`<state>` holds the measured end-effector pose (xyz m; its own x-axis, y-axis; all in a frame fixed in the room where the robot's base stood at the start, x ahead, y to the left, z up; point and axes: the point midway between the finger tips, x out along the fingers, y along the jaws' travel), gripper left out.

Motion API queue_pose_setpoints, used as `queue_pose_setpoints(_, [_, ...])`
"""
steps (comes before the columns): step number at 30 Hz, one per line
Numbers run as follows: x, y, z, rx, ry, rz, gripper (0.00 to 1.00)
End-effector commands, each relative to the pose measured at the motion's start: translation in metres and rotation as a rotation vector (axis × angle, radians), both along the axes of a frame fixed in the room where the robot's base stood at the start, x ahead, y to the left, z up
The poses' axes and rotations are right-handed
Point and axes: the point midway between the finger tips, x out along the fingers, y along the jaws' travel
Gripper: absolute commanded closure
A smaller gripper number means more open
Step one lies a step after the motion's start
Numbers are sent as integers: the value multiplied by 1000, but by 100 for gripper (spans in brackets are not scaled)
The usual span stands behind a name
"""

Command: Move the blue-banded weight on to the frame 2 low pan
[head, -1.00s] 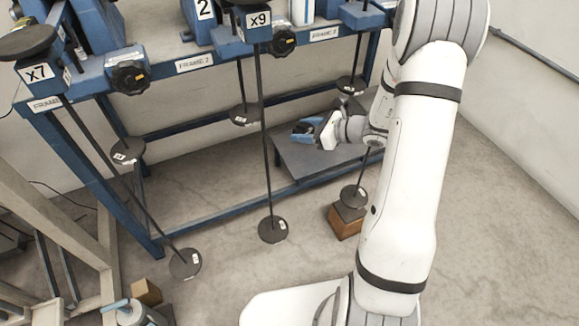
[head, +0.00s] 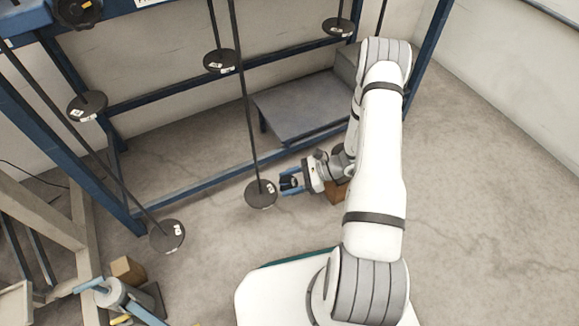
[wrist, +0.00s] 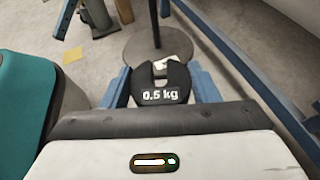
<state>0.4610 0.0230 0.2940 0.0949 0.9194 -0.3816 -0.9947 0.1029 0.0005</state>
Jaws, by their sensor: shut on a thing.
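My gripper (head: 290,182) is shut on a dark slotted weight (wrist: 160,88) marked 0.5 kg, held between the blue fingers. No blue band can be made out on it. The weight's open slot faces the hanging rod. In the head view, the gripper is just right of a round dark low pan (head: 261,194) on the long middle rod. In the wrist view, this pan (wrist: 140,46) with its white label lies just beyond the weight and is partly hidden by it. I cannot tell whether they touch. The pan's frame number is not readable now.
Another low pan (head: 167,236) hangs at the left, and smaller pans (head: 221,61) hang behind. A grey platform (head: 300,105) stands behind the gripper. A blue frame bar (head: 205,185) runs behind the pan. A brown block (head: 337,193) is partly hidden by my arm.

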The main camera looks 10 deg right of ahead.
Motion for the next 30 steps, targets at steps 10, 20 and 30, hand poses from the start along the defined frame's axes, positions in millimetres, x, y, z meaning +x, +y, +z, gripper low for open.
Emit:
queue_pose_setpoints(10, [-2,11,-4,1,0,11,75])
queue_pose_setpoints(20, [0,30,-4,0,0,10,75])
queue_pose_setpoints(30, [2,45,-4,0,0,9,75])
